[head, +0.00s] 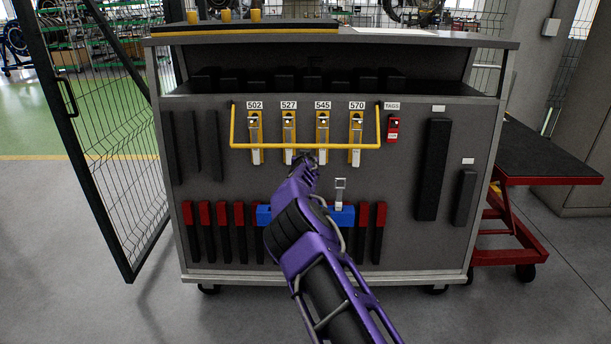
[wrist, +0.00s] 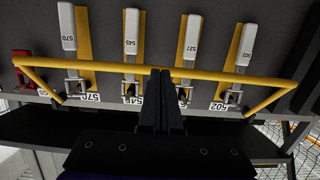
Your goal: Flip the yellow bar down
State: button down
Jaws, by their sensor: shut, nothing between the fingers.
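The yellow bar (head: 270,146) is a wide U-shaped rail on the grey cabinet front, with its side arms attached near the top of the latch row. Its crosspiece passes in front of the lower part of several latches, labelled 502, 527, 545 and 570. In the wrist view, which is upside down, the bar (wrist: 220,77) spans wider than its mounts, so it seems to stand out from the panel. My gripper (head: 308,156) is shut and empty at the middle of the crosspiece. Its black fingertips (wrist: 160,73) overlap the bar there; I cannot tell whether they touch.
A red tag holder (head: 393,129) hangs right of the bar. Below are a blue block (head: 264,215), a silver latch (head: 340,192) and red-topped black strips. The cabinet's top ledge (head: 330,40) overhangs. A mesh door (head: 105,150) stands open at left; a red cart (head: 515,235) is at right.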

jog(key=shift+s+f, duration=0.9)
jog(key=shift+f, duration=0.25)
jog(key=shift+s+f, duration=0.85)
jog(key=shift+f, duration=0.25)
jog(key=shift+r, duration=0.1)
